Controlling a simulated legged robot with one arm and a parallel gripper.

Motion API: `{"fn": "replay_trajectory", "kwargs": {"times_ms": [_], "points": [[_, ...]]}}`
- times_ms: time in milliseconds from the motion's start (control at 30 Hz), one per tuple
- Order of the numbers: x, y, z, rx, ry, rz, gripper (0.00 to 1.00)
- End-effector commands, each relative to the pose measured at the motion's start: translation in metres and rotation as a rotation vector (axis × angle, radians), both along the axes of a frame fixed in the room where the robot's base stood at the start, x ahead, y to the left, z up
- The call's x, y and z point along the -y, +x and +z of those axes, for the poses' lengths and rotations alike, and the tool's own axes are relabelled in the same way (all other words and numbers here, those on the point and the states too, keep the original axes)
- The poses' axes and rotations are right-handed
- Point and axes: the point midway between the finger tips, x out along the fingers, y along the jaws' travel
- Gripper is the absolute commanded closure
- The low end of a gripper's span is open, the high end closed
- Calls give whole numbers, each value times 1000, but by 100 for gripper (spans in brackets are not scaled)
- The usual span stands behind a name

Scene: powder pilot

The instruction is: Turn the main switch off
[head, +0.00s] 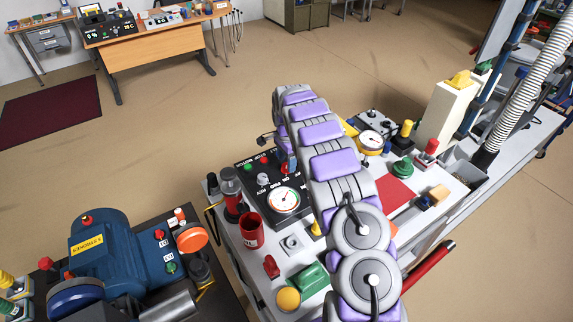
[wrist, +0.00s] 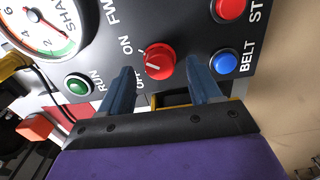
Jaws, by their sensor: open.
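In the wrist view, a red rotary knob (wrist: 159,62) sits on a dark panel (wrist: 180,25), with the words ON and OFF printed at its left. A pale mark shows on the knob's left side; I cannot tell which word it points at. My gripper (wrist: 161,72) is open, with one blue-grey finger at each side of the knob. I cannot tell whether the fingers touch it. In the head view the panel (head: 244,176) lies on the bench left of my arm.
Near the knob are a blue BELT button (wrist: 224,62), a red button (wrist: 228,9), a green RUN button (wrist: 77,86) and a gauge (wrist: 38,30). A red cup (head: 251,230) and a blue motor (head: 105,250) stand at the left. Open floor lies behind the bench.

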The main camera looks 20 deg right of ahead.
Motion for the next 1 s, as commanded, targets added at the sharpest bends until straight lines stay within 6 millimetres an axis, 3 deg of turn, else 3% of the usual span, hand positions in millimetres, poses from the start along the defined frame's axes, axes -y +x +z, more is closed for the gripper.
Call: {"fn": "replay_trajectory", "kwargs": {"times_ms": [200,500,1000], "points": [[0,1,-17,2,0,1,37],[0,0,-18,2,0,1,37],[0,1,-18,2,0,1,85]]}}
